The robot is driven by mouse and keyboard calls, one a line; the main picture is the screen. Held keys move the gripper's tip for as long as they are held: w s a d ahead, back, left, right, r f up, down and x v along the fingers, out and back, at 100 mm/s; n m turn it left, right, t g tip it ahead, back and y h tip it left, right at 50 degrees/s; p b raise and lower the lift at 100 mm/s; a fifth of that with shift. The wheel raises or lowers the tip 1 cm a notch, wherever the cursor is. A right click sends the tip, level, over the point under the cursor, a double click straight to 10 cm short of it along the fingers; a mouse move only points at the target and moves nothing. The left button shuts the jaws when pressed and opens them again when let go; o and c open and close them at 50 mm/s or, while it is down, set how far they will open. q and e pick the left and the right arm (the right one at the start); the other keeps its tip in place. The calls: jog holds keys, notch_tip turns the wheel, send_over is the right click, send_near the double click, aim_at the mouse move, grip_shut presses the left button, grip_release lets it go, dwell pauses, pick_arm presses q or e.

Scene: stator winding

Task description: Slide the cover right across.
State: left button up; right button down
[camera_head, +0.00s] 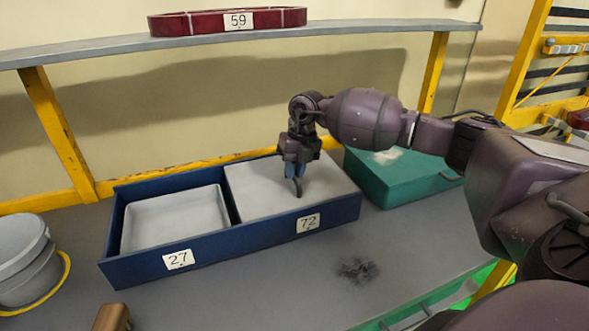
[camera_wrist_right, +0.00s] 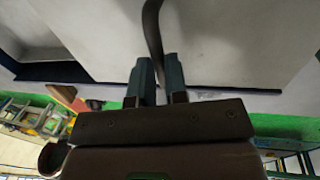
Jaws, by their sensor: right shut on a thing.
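A blue box (camera_head: 210,246) with labels 27 and 72 stands on the grey table. Its light grey cover (camera_head: 262,196) lies over the right half, above label 72. The left half is uncovered and shows a pale tray-like compartment (camera_head: 175,219). My right gripper (camera_head: 297,183) is over the cover, shut on its dark curved handle. In the right wrist view the handle (camera_wrist_right: 153,30) runs up from between the fingers (camera_wrist_right: 158,85), with the cover (camera_wrist_right: 225,45) beneath. My left gripper is not in view.
A teal box (camera_head: 395,181) stands just right of the blue box. A grey bucket (camera_head: 28,262) is at the left, and a brown block (camera_head: 112,318) lies at the front edge. A shelf (camera_head: 340,30) above holds a red ring marked 59 (camera_head: 228,21).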

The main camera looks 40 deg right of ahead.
jog(key=w+a, duration=0.3)
jog(key=a, duration=1.2)
jog(key=w+a, duration=0.4)
jog(key=a, duration=1.1)
jog(key=c, duration=1.1)
grip_release()
jog(key=shift+w, duration=0.1)
jog(key=shift+c, duration=0.2)
